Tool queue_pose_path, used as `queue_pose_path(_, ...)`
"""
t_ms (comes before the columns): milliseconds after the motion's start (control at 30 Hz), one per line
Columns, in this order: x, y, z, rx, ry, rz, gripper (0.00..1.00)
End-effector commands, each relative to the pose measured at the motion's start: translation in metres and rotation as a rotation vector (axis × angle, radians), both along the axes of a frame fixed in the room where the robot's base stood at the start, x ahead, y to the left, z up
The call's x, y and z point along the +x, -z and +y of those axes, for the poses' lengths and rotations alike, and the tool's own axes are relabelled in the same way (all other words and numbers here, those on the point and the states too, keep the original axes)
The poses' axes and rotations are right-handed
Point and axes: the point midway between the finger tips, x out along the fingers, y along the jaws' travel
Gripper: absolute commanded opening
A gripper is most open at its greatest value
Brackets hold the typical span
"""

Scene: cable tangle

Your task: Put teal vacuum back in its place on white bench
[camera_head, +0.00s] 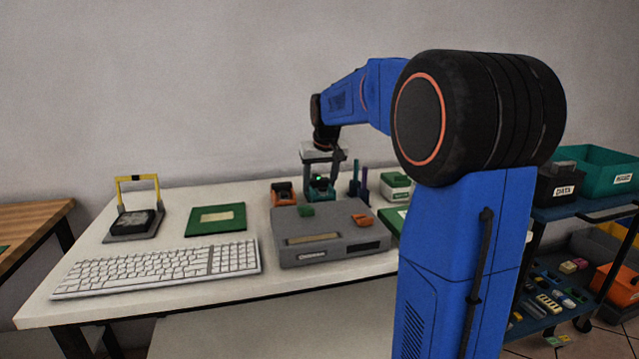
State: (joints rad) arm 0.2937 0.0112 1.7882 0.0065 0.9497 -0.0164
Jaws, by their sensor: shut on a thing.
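The white bench (112,273) stands in front of me against the wall. My gripper (320,178) points down over the back middle of the bench, behind a grey console. It is shut on a small dark teal thing (320,190), which I take for the teal vacuum; a small green light shows there. The fingers cover part of it, and the console hides its lower edge, so I cannot tell whether it touches the bench.
A similar orange thing (284,193) is just left of my gripper. The grey console (325,236) is in front, with dark upright posts (359,180) to the right. A keyboard (160,268), green board (215,219) and yellow-framed stand (135,212) are left. A cart (580,212) stands right.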

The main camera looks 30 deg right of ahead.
Motion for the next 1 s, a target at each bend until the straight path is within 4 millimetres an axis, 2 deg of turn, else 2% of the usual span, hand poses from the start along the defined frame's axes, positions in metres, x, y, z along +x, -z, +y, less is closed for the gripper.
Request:
queue_pose_path(133, 0.000, 0.002, 0.000, 0.000, 0.000, -0.001, 0.37)
queue_pose_path(167, 0.000, 0.002, 0.000, 0.000, 0.000, 0.000, 0.62)
queue_pose_path(200, 0.000, 0.002, 0.000, 0.000, 0.000, 0.000, 0.71)
queue_pose_path(233, 0.000, 0.002, 0.000, 0.000, 0.000, 0.000, 0.73)
queue_pose_path(533, 0.000, 0.001, 0.000, 0.000, 0.000, 0.000, 0.73)
queue_pose_path(667, -0.002, -0.007, 0.001, 0.000, 0.000, -0.001, 0.73)
queue_pose_path(1000, -0.025, -0.064, 0.007, -0.001, 0.000, -0.003, 0.73)
